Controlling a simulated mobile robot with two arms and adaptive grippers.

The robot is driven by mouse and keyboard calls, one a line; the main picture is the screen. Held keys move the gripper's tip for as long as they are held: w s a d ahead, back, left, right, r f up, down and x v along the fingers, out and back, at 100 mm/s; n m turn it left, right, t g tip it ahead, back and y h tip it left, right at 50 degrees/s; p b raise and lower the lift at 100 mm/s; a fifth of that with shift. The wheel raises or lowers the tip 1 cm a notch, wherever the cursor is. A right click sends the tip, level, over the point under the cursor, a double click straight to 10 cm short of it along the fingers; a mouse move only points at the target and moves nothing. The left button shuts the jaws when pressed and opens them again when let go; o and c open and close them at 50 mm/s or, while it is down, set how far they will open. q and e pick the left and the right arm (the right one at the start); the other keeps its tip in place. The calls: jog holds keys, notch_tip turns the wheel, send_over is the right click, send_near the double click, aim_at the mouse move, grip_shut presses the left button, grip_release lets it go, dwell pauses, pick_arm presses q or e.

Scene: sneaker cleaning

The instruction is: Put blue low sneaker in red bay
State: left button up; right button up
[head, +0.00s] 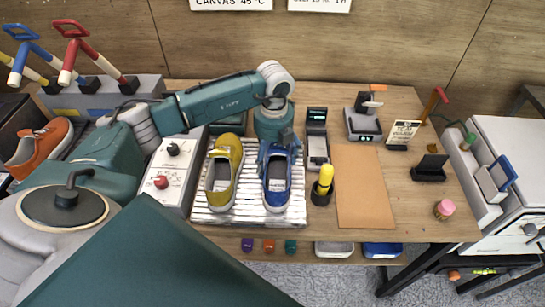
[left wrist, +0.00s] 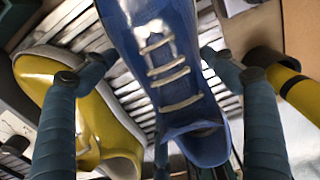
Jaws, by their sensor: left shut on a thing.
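In the left wrist view the blue sneaker (left wrist: 172,70) lies between the two teal fingers. I cannot tell whether its sole still touches the rack. No red bay can be made out for certain. My right gripper is not in view.
A yellow sneaker (head: 224,172) stands close to the left of the blue one. A yellow-topped black holder (head: 323,185) is close on the right, beside a bare brown mat (head: 362,190). A white control box (head: 172,175) stands left of the rack. An orange sneaker (head: 39,148) lies far left.

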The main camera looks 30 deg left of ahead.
pick_arm(q)
jog(key=shift+f, duration=0.1)
jog(key=o, duration=1.4)
notch_tip(320, 180, up, 12)
jog(key=b, duration=0.2)
jog(key=shift+d+b, duration=0.1)
jog(key=shift+b, duration=0.2)
